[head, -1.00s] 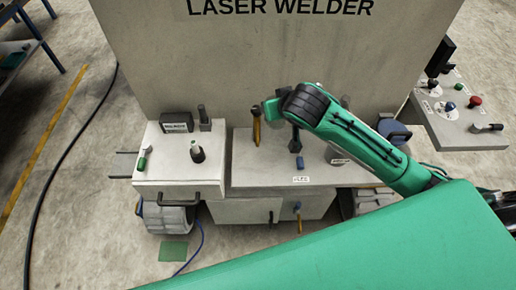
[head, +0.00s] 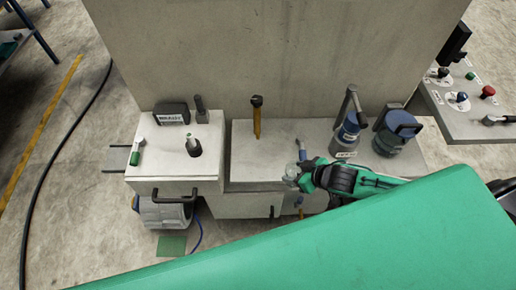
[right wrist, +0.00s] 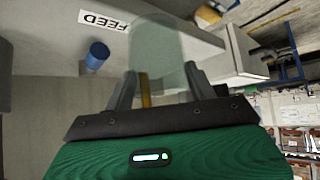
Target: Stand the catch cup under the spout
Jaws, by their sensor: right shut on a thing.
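My right gripper (head: 300,175) is at the front edge of the middle concrete block. It is shut on a clear cup (head: 291,172), the catch cup by its look. In the right wrist view the see-through cup (right wrist: 157,45) stands out between the two dark fingers (right wrist: 160,90). A short blue cylinder (right wrist: 97,56) sits beside the cup, near a FEED label (right wrist: 104,20), with a gap between them. My left gripper is out of view.
A yellow post (head: 257,120) with a black top stands on the block. Blue-topped containers (head: 348,133) and (head: 396,135) stand to the right. The left block carries a black box (head: 171,114) and levers. A green floor patch (head: 172,245) lies in front.

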